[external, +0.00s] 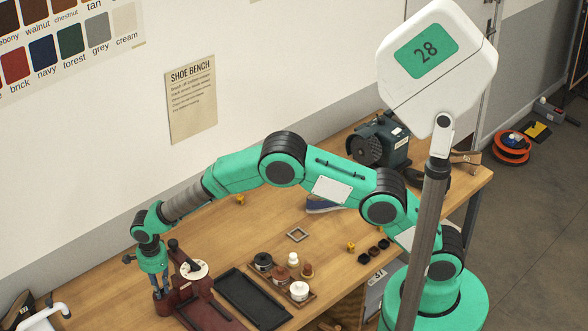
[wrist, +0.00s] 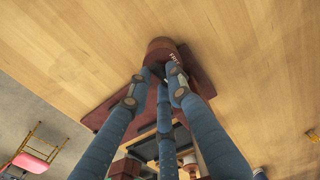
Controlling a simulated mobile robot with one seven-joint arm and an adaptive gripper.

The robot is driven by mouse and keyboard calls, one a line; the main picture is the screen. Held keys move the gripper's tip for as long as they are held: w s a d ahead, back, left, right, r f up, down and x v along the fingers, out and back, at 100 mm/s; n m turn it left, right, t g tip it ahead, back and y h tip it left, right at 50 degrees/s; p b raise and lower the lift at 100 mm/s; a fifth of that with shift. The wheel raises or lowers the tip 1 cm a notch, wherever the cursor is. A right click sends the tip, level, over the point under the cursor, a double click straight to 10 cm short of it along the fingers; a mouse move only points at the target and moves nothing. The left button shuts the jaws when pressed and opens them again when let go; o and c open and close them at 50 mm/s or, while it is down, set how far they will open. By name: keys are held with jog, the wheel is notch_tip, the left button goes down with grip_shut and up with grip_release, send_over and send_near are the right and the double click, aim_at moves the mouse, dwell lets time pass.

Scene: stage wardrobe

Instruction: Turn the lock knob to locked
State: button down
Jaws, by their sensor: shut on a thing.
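A dark red device (external: 196,304) stands on the bench at the lower left in the external view, with a round white part on top. In the wrist view its red base plate (wrist: 200,84) lies on the wood, with a round red-brown part (wrist: 160,47), apparently the lock knob, that carries small light lettering too small to read surely. My gripper (external: 161,295) points down at the device's left side. In the wrist view the blue fingers of my gripper (wrist: 158,76) close in on the round part and meet it. The fingers hide its near side, so its setting cannot be told.
A black tray (external: 252,300) lies right of the device, then a wooden tray (external: 311,296) with jars. The wood left of the device is mostly clear.

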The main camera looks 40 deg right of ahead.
jog(key=c, duration=1.6)
grip_release()
jog(key=shift+o, duration=0.2)
notch_tip(320, 180, up, 12)
